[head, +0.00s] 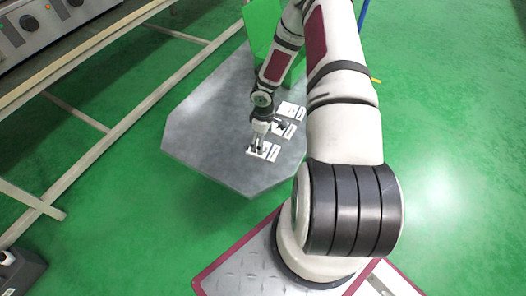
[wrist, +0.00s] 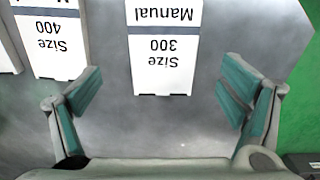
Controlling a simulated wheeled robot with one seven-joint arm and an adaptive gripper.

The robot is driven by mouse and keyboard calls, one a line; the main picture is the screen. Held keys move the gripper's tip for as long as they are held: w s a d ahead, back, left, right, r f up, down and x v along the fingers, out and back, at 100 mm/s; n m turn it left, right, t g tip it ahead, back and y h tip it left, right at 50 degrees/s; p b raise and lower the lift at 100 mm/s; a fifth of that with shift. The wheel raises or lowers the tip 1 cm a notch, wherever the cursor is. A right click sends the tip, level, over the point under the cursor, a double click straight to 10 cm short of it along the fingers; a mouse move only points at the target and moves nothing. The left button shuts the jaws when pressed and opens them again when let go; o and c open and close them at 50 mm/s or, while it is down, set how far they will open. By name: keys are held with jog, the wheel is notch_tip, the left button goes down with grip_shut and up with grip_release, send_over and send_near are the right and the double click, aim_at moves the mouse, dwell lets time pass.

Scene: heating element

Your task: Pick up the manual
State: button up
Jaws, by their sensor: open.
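Several white manuals lie flat on the grey table (head: 205,120). In the wrist view one manual (wrist: 163,68), reading "Size 300 Manual" upside down, has its near end between and just beyond my fingers. Another manual (wrist: 55,50), reading "Size 400", lies to its left, and a third is cut off at the left edge. In the head view the front manual (head: 264,152) is partly covered by my gripper (head: 262,140); others lie behind it. My gripper is open and empty, its teal pads (wrist: 160,88) wide apart. The gap in height to the manual is hard to tell.
A green box-like object (head: 262,25) stands at the table's back. A long rail frame (head: 100,140) runs along the left, with a machine with knobs (head: 40,30) beyond it. The table's left part is bare; green floor (head: 450,130) is open at the right.

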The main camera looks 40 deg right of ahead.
aim_at(270, 151)
notch_tip(270, 151, down, 5)
jog(key=shift+s+a+r+b, duration=0.1)
jog(key=shift+a+b, duration=0.05)
jog(key=shift+b, duration=0.95)
jog(key=c, duration=1.3)
